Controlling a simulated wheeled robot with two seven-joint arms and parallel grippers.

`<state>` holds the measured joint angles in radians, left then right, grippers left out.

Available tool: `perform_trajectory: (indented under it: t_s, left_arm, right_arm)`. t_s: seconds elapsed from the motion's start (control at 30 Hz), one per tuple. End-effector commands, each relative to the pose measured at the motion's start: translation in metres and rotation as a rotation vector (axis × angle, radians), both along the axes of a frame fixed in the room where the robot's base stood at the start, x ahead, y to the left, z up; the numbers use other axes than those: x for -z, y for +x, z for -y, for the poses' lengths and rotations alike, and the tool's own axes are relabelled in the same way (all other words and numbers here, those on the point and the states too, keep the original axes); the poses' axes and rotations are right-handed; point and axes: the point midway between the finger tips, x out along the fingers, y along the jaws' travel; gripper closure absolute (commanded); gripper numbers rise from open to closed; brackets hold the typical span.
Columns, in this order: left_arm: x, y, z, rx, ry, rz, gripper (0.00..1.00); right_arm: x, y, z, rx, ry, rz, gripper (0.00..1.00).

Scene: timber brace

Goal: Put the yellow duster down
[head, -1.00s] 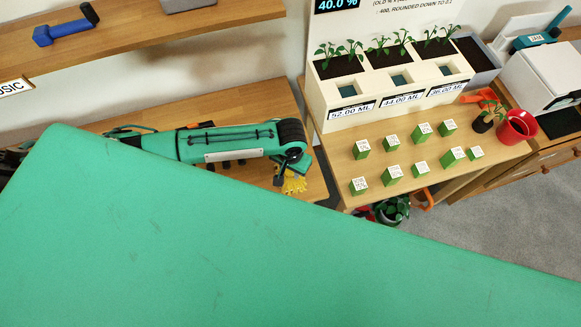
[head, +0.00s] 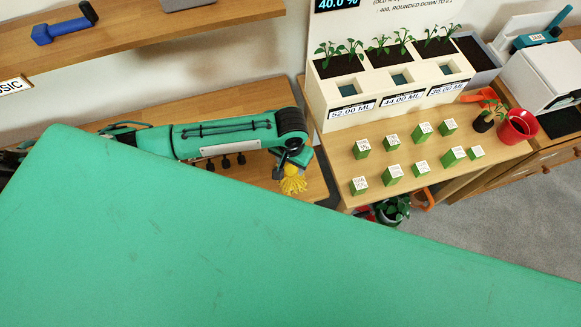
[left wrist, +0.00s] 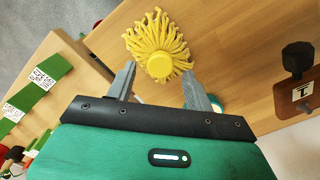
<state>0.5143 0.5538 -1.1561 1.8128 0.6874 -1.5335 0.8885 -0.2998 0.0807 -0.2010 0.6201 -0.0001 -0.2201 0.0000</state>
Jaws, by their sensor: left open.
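The yellow duster (left wrist: 158,48) shows in the left wrist view as a mop-like head of yellow strands with a round yellow cap, on or just above the wooden surface. It also shows in the head view (head: 292,184), below the end of my left arm. My left gripper (left wrist: 157,80) is open, its two grey fingers spread either side of the duster's near edge. I cannot tell whether the fingers touch it. In the head view my left gripper (head: 294,160) is partly hidden by its own wrist. My right gripper is not in view.
A wooden table (head: 430,180) at right holds several green labelled blocks, a white planter (head: 390,95) and a red pot (head: 516,127). In the wrist view a dark-knobbed brown fixture (left wrist: 297,75) stands at right. A gap separates the two wooden surfaces.

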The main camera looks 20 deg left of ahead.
Motion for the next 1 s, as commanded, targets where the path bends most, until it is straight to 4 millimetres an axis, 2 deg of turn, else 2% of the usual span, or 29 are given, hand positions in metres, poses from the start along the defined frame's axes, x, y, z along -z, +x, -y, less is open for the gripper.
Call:
perform_trajectory:
  t_s: [0.2,0.4,0.6,1.0]
  left_arm:
    - [-0.048,0.001,0.000,0.001,-0.002,0.004,0.47]
    - [-0.075,0.000,0.000,0.000,-0.001,0.001,0.47]
    - [-0.082,0.000,0.000,0.001,0.000,-0.001,0.47]
    - [-0.082,0.000,0.000,0.000,0.000,-0.001,0.47]
  right_arm:
    - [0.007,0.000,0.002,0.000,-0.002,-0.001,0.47]
    - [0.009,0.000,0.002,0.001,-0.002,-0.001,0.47]
    - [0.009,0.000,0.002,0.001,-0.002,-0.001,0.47]
    - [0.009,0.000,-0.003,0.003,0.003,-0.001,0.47]
